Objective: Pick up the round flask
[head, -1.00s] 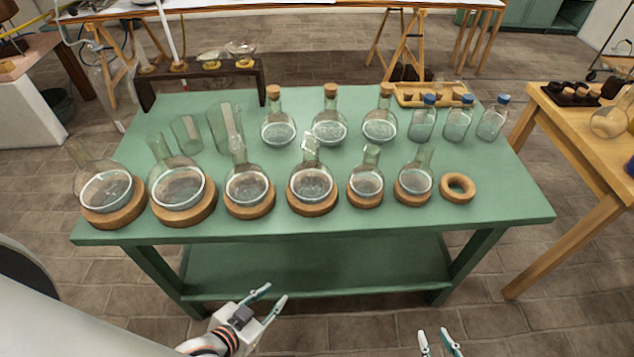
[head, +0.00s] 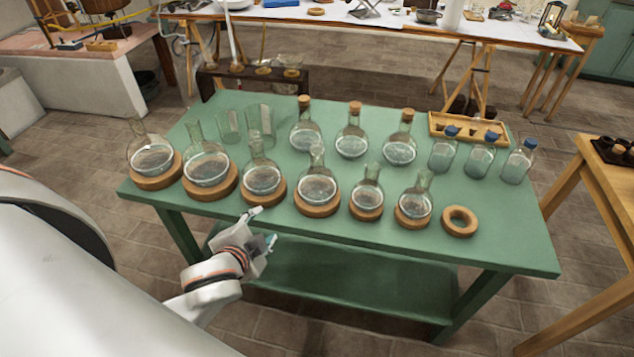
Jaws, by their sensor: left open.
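Several clear round flasks stand on cork rings in a front row on the green table (head: 500,248). From the left they include a large flask (head: 152,158), another large flask (head: 207,167), a flask (head: 262,178), a flask (head: 317,186), a small flask (head: 367,199) and a small flask (head: 414,203). Which one the task means cannot be told. My left gripper (head: 264,226) is open and empty at the table's front edge, just below the third flask from the left, and touches no flask. My right gripper is out of view.
An empty cork ring (head: 460,221) lies at the row's right end. Behind stand corked flasks (head: 352,143), blue-capped bottles (head: 481,160) and glass beakers (head: 261,123). A wooden rack (head: 209,84) stands at the back left. A wooden table (head: 610,205) is at the right.

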